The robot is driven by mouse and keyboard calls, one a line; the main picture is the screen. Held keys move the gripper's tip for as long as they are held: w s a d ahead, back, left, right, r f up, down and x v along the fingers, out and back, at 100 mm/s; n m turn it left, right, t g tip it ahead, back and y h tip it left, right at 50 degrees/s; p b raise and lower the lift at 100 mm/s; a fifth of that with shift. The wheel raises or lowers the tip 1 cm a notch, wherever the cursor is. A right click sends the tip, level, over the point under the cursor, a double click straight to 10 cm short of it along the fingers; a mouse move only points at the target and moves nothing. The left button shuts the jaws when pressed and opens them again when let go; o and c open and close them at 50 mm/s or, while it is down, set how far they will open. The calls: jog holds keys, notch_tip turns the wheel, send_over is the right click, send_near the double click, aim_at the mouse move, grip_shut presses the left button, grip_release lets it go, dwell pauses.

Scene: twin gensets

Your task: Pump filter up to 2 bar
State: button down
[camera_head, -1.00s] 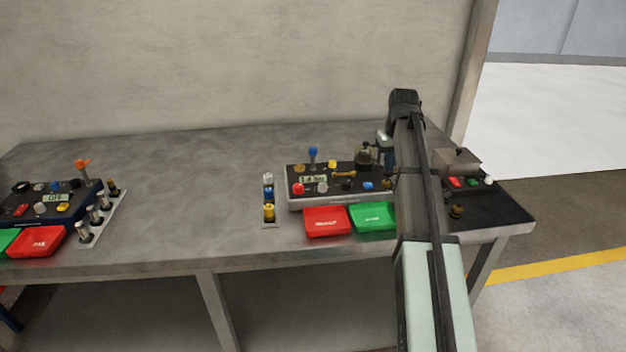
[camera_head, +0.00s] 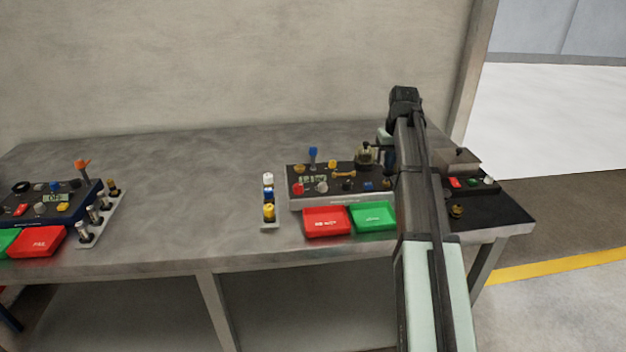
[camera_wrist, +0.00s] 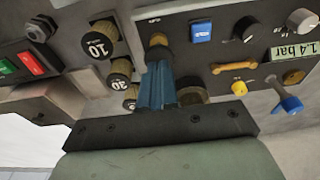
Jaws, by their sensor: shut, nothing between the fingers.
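My gripper (camera_wrist: 158,88) shows in the wrist view as blue fingers, shut and empty. Its tips are at a small brass knob (camera_wrist: 157,45) on the dark control panel (camera_wrist: 208,72); I cannot tell whether they touch it. The panel's display (camera_wrist: 294,51) reads 1.4 bar. A round dark part with a brass-coloured rim (camera_wrist: 192,95) is partly hidden behind the fingers. In the head view the panel's display (camera_head: 312,180) is too small to read surely, and a glass-like bowl (camera_head: 365,155) stands at the panel's back. My arm hides the panel's right end there.
A blue-handled lever (camera_head: 313,155) stands up from the panel. Red (camera_head: 326,230) and green (camera_head: 373,224) trays lie in front. The table's middle (camera_head: 190,190) is clear.

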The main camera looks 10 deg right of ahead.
jog(key=shift+f, duration=1.35)
jog(key=shift+r, duration=1.65)
jog(key=shift+f, duration=0.3)
